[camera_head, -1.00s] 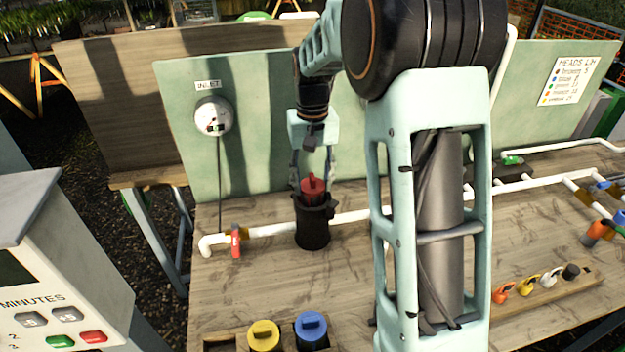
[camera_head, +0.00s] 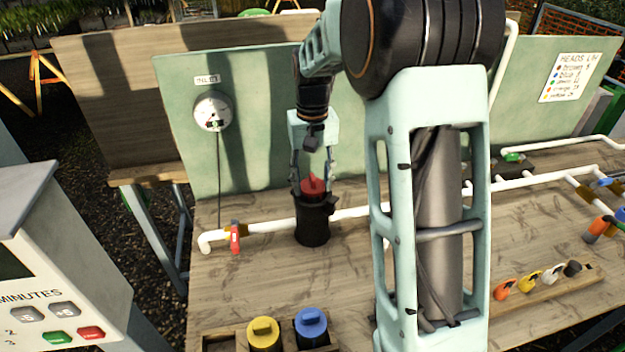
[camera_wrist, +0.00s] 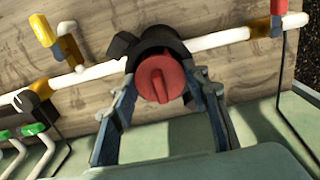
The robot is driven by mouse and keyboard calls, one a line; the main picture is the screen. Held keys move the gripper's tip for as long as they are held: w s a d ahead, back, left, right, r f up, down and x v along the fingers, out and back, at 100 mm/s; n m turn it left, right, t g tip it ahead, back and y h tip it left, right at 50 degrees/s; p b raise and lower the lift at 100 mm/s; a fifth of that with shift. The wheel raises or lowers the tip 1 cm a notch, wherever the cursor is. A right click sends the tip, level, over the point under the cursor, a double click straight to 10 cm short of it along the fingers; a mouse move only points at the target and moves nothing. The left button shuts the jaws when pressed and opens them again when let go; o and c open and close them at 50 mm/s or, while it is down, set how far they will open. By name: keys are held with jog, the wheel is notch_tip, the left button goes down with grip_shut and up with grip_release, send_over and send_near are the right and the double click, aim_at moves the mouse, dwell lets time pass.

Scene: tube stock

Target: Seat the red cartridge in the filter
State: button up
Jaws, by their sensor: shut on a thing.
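The red cartridge (camera_head: 313,186) stands upright in the mouth of the black filter housing (camera_head: 312,222), with its red cap above the rim. In the wrist view the cartridge (camera_wrist: 159,78) shows its round cap and ridge inside the dark housing (camera_wrist: 148,42). My gripper (camera_head: 313,180) points down from above, its fingers on either side of the cap. The wrist view shows my gripper (camera_wrist: 160,95) shut on the cartridge. How deep the cartridge's lower part sits is hidden by the housing.
A white pipe (camera_head: 275,227) runs through the housing, with a red-handled valve (camera_head: 235,238) to its left. Yellow (camera_head: 263,334) and blue (camera_head: 311,327) cartridges stand in a wooden rack at the front. A round gauge (camera_head: 213,111) hangs on the green panel behind.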

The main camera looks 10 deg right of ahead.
jog(key=shift+f+b, duration=0.35)
jog(key=shift+f, duration=0.25)
jog(key=shift+s+f, duration=0.1)
jog(key=shift+f, duration=0.1)
